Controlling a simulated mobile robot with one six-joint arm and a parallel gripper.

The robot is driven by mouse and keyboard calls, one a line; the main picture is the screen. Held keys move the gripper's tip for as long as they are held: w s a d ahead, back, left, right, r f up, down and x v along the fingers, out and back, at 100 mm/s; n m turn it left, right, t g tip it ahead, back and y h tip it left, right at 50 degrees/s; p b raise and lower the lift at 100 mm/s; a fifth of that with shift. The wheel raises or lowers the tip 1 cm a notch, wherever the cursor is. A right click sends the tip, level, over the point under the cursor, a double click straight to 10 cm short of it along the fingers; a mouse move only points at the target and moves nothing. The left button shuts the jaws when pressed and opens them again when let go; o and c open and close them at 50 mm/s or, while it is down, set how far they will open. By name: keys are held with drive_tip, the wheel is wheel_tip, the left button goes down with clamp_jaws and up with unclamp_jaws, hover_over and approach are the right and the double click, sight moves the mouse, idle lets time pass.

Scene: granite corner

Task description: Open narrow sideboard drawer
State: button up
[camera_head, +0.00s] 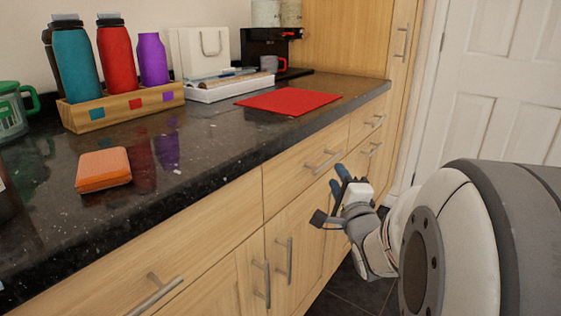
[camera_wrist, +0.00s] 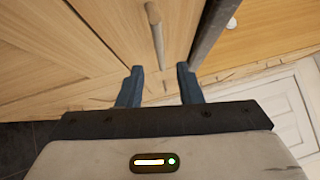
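The narrow sideboard drawer (camera_head: 362,123) is light wood, at the far right end of the row under the counter. It looks shut, with a metal bar handle (camera_head: 375,121). My gripper (camera_head: 339,180) is in front of the cabinet fronts, nearer to me and lower than that handle. In the wrist view its two blue fingers (camera_wrist: 159,84) are apart with nothing between them. A metal bar handle (camera_wrist: 156,35) lies beyond the fingertips, roughly in line with the gap, not touching. I cannot tell for certain which drawer that handle belongs to.
A wide drawer with a bar handle (camera_head: 323,162) is left of the narrow one. The dark counter (camera_head: 215,140) overhangs the fronts; its edge (camera_wrist: 210,35) is close beside the handle in the wrist view. A tall cupboard (camera_head: 402,75) and white door (camera_head: 495,90) are at the right.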

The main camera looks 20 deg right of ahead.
sight(330, 159)
drive_tip(key=shift+w+d+r+p, duration=0.1)
drive_tip(key=shift+w+r+p, duration=0.3)
drive_tip(key=shift+p, duration=1)
drive_tip(key=shift+w+r+p, duration=0.1)
drive_tip(key=shift+w+p, duration=0.55)
drive_tip(key=shift+p, duration=0.7)
drive_tip(key=w+p, duration=0.1)
drive_tip(key=p, duration=0.1)
drive_tip(key=w+p, duration=0.1)
drive_tip(key=shift+w+d+p, duration=0.2)
drive_tip(key=shift+w+p, duration=0.15)
drive_tip(key=shift+w+d+b, duration=0.15)
drive_tip(key=shift+w+b, duration=0.3)
drive_tip(key=shift+w, duration=0.75)
drive_tip(key=shift+c, duration=0.2)
clamp_jaws()
